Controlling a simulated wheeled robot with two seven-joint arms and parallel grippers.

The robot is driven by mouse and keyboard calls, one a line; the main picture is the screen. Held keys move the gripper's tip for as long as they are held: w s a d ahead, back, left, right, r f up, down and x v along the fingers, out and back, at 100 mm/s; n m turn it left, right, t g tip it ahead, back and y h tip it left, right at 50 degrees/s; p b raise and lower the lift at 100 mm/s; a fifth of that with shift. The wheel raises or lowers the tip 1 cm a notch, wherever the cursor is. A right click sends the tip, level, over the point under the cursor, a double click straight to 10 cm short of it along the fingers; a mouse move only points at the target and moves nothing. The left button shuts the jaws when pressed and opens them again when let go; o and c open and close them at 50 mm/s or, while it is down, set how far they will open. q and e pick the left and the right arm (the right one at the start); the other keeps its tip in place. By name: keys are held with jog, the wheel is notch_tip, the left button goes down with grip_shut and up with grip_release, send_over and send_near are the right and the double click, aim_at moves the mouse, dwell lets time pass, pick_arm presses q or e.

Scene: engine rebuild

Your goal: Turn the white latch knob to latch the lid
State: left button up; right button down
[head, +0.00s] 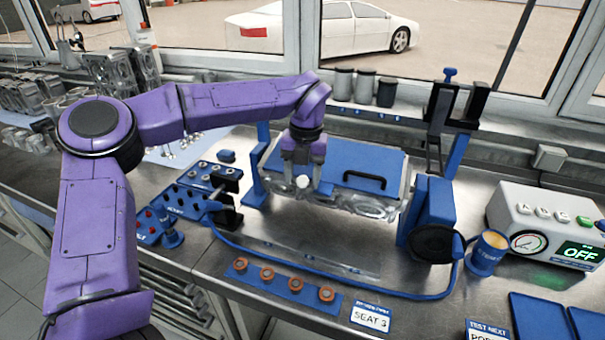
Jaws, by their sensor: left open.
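The white latch knob (302,181) shows at the front left edge of the blue lid (352,160). My left gripper (302,178) reaches down from above, open, with one finger on either side of the knob as seen from here. I cannot tell whether the fingers touch it. The gripper covers part of the lid's left end. My right gripper is not in view.
A blue upright (263,150) stands left of the box and a blue bracket with a black disc (434,215) stands at its right. Several orange rings (283,280) sit on a blue strip in front. A grey tester reading OFF (548,225) is at right. Steel bench (215,268) shows between.

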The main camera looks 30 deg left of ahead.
pick_arm(q)
jog(key=shift+w, duration=0.1)
jog(key=c, duration=1)
jog(key=shift+c, duration=0.2)
jog(key=shift+f, duration=0.1)
jog(key=shift+f+n+b, duration=0.15)
jog(key=shift+n+b, duration=0.45)
jog(key=shift+b, duration=0.35)
jog(key=n+t+h+b, duration=0.1)
jog(key=n+b, duration=0.4)
jog(key=b, duration=0.2)
jog(key=n+h+b, duration=0.1)
jog(key=n+b, duration=0.4)
jog(key=b, duration=0.2)
jog(key=n+t+h+b, duration=0.1)
jog(key=n+b, duration=0.3)
jog(key=b, duration=0.3)
jog(key=shift+a+f+n+t, duration=0.15)
jog(key=shift+a+n+t, duration=0.15)
jog(key=shift+n, duration=0.1)
jog(key=shift+r+n+b, duration=0.2)
jog(key=shift+n+b, duration=0.5)
jog(key=shift+b, duration=0.4)
jog(key=shift+r+t, duration=0.1)
jog(key=shift+t, duration=0.2)
